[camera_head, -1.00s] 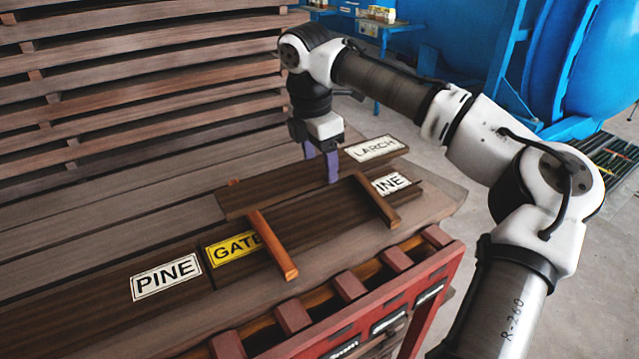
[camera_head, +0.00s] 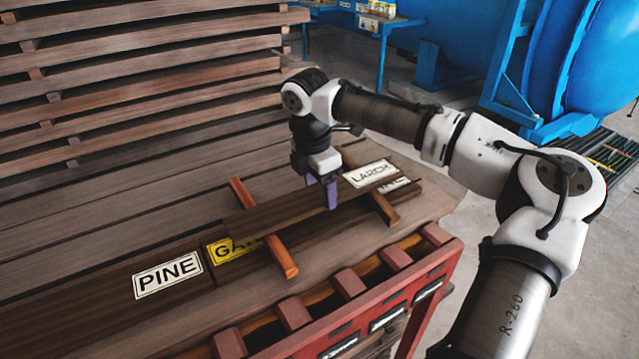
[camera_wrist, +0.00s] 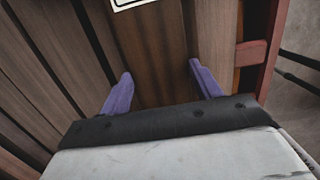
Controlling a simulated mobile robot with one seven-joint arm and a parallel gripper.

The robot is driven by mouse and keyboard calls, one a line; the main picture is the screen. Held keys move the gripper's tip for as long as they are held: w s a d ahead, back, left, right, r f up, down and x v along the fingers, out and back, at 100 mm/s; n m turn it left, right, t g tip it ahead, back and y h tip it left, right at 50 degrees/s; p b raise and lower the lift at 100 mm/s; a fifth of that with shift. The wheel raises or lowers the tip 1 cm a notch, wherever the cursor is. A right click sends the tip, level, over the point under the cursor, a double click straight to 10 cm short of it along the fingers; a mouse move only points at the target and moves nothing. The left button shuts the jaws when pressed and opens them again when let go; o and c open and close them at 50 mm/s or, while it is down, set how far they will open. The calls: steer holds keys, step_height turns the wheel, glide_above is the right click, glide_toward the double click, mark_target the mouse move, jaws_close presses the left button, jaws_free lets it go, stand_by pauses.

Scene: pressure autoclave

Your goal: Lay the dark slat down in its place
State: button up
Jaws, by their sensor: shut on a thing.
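The dark slat (camera_head: 285,210) carries a white LARCH label (camera_head: 369,173). My gripper (camera_head: 321,187) is shut on it near its middle, one purple finger at each long edge. The wrist view also shows the slat (camera_wrist: 150,65) between the fingers. The slat lies across two crosswise sticks, an orange one (camera_head: 281,256) at left and a brown one (camera_head: 386,210) at right. I cannot tell whether it touches them or hangs just above. Below are dark boards with a yellow GATE label (camera_head: 222,252), partly hidden, and a white PINE label (camera_head: 168,274). Another white label under the slat's right end is mostly covered.
A tall stack of spaced slats (camera_head: 150,80) stands behind at left. A red rack (camera_head: 385,308) with crosswise blocks runs along the front. A blue tank (camera_head: 600,60) stands at the back right. Bare boards lie behind the held slat.

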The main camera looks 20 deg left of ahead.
mark_target(313, 196)
steer(key=shift+f, duration=0.3)
steer(key=o, duration=1.3)
steer(key=shift+r, duration=0.6)
steer(key=r, duration=0.4)
steer(key=r+b, duration=0.1)
steer(key=r, duration=0.3)
steer(key=s+r, duration=0.1)
steer(key=r, duration=0.3)
steer(key=shift+s+a+b, duration=0.1)
steer(key=shift+a+b, duration=0.25)
steer(key=shift+a, duration=0.05)
